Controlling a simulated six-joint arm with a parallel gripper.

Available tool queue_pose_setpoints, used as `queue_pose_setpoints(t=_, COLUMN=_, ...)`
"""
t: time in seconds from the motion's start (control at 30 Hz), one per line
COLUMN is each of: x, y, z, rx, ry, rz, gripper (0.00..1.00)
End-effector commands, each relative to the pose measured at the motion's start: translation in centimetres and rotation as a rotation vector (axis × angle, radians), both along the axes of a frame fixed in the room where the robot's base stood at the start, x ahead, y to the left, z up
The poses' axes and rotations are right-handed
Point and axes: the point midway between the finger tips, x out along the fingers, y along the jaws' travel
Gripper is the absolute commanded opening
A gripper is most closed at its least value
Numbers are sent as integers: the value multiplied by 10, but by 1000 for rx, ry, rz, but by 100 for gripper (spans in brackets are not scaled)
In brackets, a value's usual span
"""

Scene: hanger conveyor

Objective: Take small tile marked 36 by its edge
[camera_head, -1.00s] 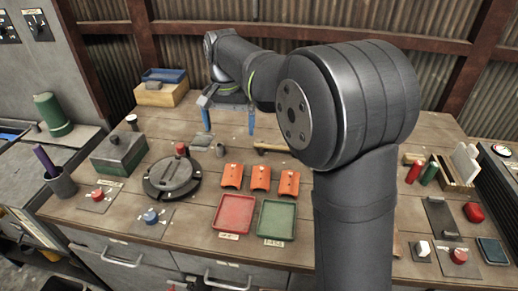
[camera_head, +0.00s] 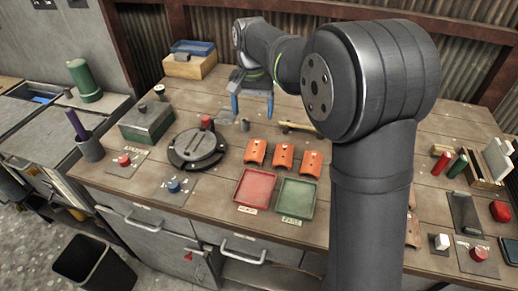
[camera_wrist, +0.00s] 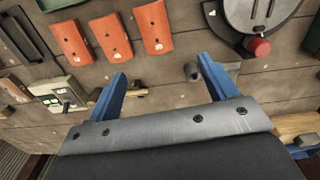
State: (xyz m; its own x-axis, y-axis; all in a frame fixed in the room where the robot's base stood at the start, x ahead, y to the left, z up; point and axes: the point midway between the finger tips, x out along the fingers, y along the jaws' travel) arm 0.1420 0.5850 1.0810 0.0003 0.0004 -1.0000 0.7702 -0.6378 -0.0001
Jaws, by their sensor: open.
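Three orange curved tiles lie in a row on the bench: the left (camera_head: 256,151), the middle (camera_head: 283,155) and the right (camera_head: 311,163). They also show in the wrist view, at its top left, as one tile (camera_wrist: 153,27), another (camera_wrist: 110,36) and a third (camera_wrist: 72,43). More orange pieces (camera_head: 413,228) show partly behind my arm. I cannot read a 36 on any piece. My gripper (camera_head: 252,108) is open and empty, its blue fingers pointing down behind the row. In the wrist view my gripper (camera_wrist: 161,72) has its fingers wide apart.
A red tray (camera_head: 255,190) and a green tray (camera_head: 295,199) sit in front of the tiles. A dark round fixture (camera_head: 197,149) with a red knob stands left. A small grey cylinder (camera_head: 245,124) and a wooden-handled tool (camera_head: 297,127) lie near my fingers. A grey plate (camera_head: 226,117) lies below them.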

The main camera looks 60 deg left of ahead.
Motion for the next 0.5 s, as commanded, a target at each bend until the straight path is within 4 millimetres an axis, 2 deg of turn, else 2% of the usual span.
queue_pose_setpoints(t=0.03, x=0, y=-1, z=-13, rx=-5, ry=2, rz=0, gripper=78)
queue_pose_setpoints(t=0.3, x=0, y=-1, z=-71, rx=-4, ry=0, rz=-1, gripper=78)
queue_pose_setpoints(t=0.5, x=0, y=-1, z=-93, rx=-1, ry=0, rz=-1, gripper=78)
